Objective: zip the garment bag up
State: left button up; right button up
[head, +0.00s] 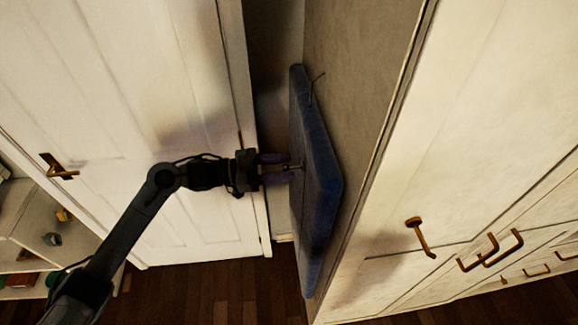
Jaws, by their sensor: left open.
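The blue garment bag (322,175) hangs upright against the grey wall panel, between the white door and the wardrobe. A thin metal hook shows at its top. My left gripper (289,168) comes in from the left at about mid-height of the bag. Its fingers are open, one above the other, and point at the bag's left face. A small metal piece, perhaps the zip pull (298,167), shows between or just beyond the fingertips. I cannot tell whether the fingers touch it. The zip line itself is too dark to make out. My right gripper is not in view.
A white panelled door (150,110) with a brass handle (58,168) stands on the left. A white wardrobe (470,130) with brass handles fills the right. A low shelf (30,240) with small items is at lower left. Dark wooden floor (200,295) is clear below.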

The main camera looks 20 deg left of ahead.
pick_arm(q)
jog(key=b+v, duration=0.1)
jog(key=v, duration=0.7)
jog(key=shift+a+b, duration=0.2)
jog(key=shift+b, duration=0.1)
jog(key=shift+s+r, duration=0.1)
